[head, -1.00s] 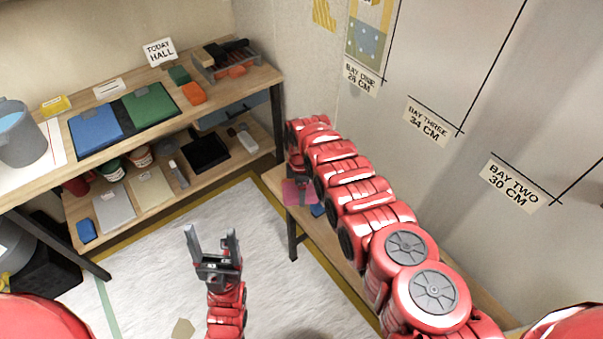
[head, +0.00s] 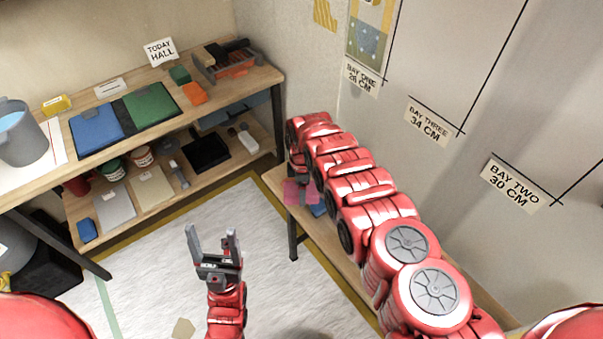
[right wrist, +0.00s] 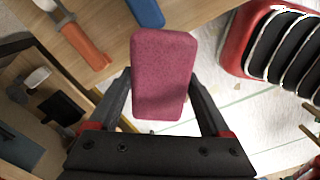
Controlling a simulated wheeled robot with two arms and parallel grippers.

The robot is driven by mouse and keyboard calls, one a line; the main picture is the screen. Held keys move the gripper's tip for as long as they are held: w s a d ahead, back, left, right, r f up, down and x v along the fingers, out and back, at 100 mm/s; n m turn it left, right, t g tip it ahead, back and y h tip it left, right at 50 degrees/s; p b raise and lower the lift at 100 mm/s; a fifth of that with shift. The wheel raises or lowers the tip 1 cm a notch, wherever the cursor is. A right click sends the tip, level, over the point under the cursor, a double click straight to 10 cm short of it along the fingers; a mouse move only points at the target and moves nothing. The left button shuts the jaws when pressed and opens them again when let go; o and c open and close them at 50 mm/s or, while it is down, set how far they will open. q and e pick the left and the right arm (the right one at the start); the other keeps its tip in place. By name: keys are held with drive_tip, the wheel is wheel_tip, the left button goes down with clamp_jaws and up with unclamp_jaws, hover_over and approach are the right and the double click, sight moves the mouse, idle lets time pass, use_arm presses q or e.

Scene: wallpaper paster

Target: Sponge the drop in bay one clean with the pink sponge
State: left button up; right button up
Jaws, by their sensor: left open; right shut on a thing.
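The pink sponge (right wrist: 162,75) is held between the two fingers of my right gripper (right wrist: 160,105) in the right wrist view. My left gripper (head: 213,243) is open and empty, above the floor, well apart from the sponge.
The low bench (head: 345,252) runs along the right wall under my right arm. A blue block (right wrist: 146,12) and an orange-handled tool (right wrist: 82,45) lie on it. A two-level shelf (head: 232,93) stands at the left with a bucket (head: 20,133).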

drive_tip(key=shift+w+f, duration=0.1)
drive_tip(key=shift+w, duration=0.05)
idle(0.5)
drive_tip(key=shift+s+d+m, duration=0.15)
drive_tip(key=shift+s+m, duration=0.05)
drive_tip(key=shift+m, duration=0.2)
drive_tip(key=shift+s+d, duration=0.15)
drive_tip(key=shift+d, duration=0.05)
drive_tip(key=shift+w, duration=0.2)
drive_tip(key=shift+w+a+m, duration=0.15)
drive_tip(key=shift+m, duration=0.15)
drive_tip(key=shift+w+m, duration=0.1)
drive_tip(key=shift+m, duration=0.3)
